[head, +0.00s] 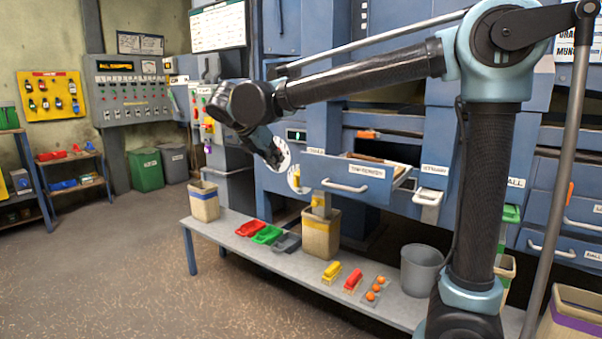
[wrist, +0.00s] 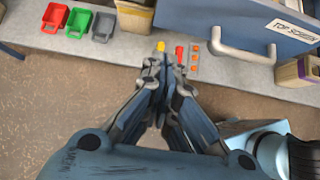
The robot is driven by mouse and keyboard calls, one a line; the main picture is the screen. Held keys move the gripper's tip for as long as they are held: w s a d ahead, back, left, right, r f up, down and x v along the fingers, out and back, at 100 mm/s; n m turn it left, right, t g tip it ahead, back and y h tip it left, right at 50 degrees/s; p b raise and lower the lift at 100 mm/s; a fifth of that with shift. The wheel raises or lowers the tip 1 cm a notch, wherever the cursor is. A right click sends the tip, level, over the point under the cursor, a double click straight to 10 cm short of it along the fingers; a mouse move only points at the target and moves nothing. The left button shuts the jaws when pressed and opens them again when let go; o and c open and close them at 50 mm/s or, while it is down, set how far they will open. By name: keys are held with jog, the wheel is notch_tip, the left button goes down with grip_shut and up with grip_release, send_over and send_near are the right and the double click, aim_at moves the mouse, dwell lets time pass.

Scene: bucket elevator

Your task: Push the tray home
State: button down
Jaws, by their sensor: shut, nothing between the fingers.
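The tray (head: 376,190) is a blue drawer with a pale bar handle (head: 345,186) and a "TOP SCREEN" label. It stands pulled out from the blue machine in the head view, its inside partly showing. In the wrist view its front (wrist: 205,12) and handle (wrist: 243,52) are at the upper right. My gripper (head: 274,158) is to the left of the tray in the head view, apart from it. In the wrist view my gripper (wrist: 164,62) is shut and empty, with the handle to its right. Its fingertips show only small in the head view.
A grey bench (head: 225,228) runs below the tray. Open floor (head: 130,270) lies to the left.

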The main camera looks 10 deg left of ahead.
send_near(304, 180)
jog(key=shift+x, duration=2.2)
